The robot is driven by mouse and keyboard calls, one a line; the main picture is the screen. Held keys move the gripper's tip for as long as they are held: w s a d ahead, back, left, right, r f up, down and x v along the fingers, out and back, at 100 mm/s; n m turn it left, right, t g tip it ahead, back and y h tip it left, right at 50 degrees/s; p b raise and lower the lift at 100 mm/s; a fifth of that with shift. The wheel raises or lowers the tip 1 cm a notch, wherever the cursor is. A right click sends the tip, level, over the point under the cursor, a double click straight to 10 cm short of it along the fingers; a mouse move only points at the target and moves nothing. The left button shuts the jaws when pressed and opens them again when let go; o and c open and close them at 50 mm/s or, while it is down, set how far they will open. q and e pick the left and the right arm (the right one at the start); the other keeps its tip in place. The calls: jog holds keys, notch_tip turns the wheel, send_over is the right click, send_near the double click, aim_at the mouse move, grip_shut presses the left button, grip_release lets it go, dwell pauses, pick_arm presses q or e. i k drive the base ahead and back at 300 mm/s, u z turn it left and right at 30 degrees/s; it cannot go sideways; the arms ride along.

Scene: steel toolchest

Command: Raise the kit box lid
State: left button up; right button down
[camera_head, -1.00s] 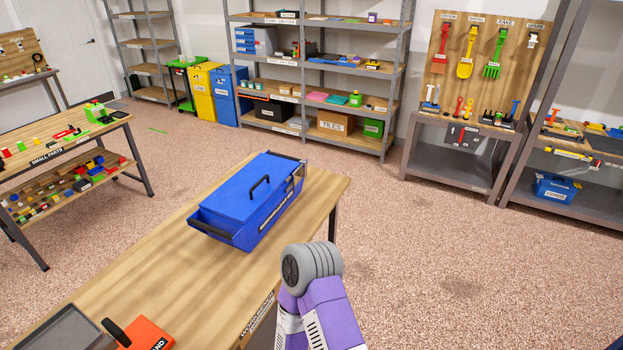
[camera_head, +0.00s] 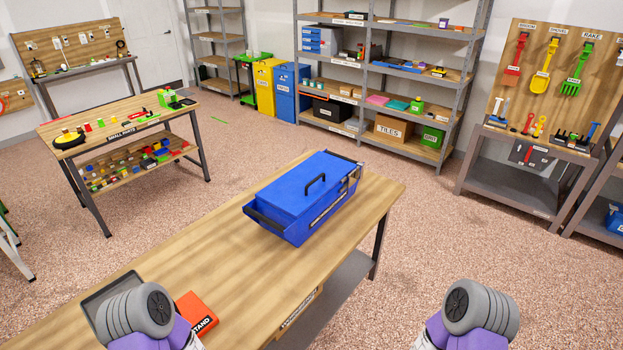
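The blue kit box (camera_head: 284,222) stands on the wooden workbench, toward its far end. Its blue lid (camera_head: 290,188) is down and has a black handle (camera_head: 315,183) on top. A black bar handle (camera_head: 263,221) runs along the box's left end, and another dark bar shows at the far end. Purple and grey parts of both my arms show at the bottom edge, one at the lower left and one at the lower right. Neither gripper is in view, and both visible arm parts are well apart from the box.
The workbench (camera_head: 215,270) is clear between the box and a dark tray (camera_head: 100,300) with an orange block (camera_head: 197,312) beside it. A small parts table (camera_head: 95,130) stands at the left. Shelves (camera_head: 385,75) and a tool board (camera_head: 545,75) stand behind, with open floor between.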

aim_at(296, 192)
jog(key=z, duration=1.2)
jog(key=i, duration=2.4)
jog(key=u, duration=2.8)
